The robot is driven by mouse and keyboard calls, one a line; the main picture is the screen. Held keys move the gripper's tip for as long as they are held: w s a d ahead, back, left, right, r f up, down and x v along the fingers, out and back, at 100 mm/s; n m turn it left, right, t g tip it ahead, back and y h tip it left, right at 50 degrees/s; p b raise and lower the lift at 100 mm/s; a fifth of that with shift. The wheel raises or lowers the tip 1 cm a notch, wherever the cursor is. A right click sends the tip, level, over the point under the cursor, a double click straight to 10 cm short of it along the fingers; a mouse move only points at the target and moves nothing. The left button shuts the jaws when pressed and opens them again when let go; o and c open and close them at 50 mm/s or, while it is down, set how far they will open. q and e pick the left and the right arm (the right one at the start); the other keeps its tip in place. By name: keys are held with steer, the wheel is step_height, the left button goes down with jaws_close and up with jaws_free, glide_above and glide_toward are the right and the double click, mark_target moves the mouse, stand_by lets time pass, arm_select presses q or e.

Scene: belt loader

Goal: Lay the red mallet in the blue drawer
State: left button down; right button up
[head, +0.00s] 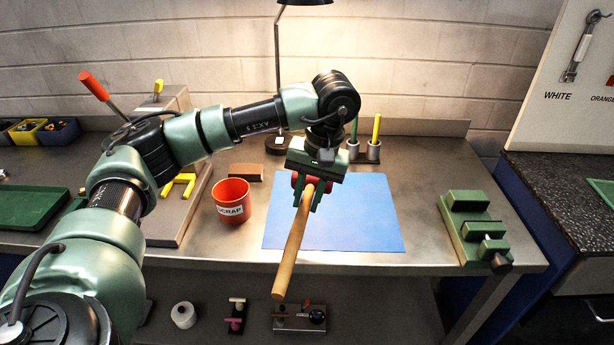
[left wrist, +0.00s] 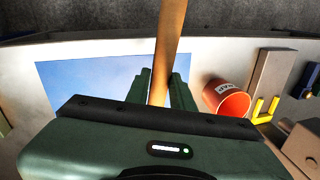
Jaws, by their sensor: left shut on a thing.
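My left gripper (head: 306,203) is shut on the red mallet (head: 291,252), above the blue mat. Its fingers grip near the red head, which is partly hidden by them. The wooden handle slants down toward the front edge of the bench. In the left wrist view the handle (left wrist: 168,45) runs up from between the fingers. I do not clearly see a blue drawer; a blue cabinet side (head: 545,215) shows at the right under a black counter. My right gripper is not in view.
The blue mat (head: 370,220) lies on the metal bench. A red scrap bin (head: 231,205) stands left of it, a green vise (head: 474,230) right. Pen holders (head: 373,150) stand behind. A tool board (head: 560,90) rises at the right. A lower shelf holds small items.

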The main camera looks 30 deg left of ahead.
arm_select(q)
steer(key=s+d+f+m, duration=0.2)
steer(key=s+d+f, duration=0.4)
steer(key=s+f, duration=0.2)
steer(key=s+d+f+m, duration=0.2)
steer(key=s+d+f, duration=0.4)
steer(key=s+f, duration=0.3)
step_height(320, 180, down, 3)
steer(key=shift+r+t, duration=0.1)
steer(key=shift+t, duration=0.3)
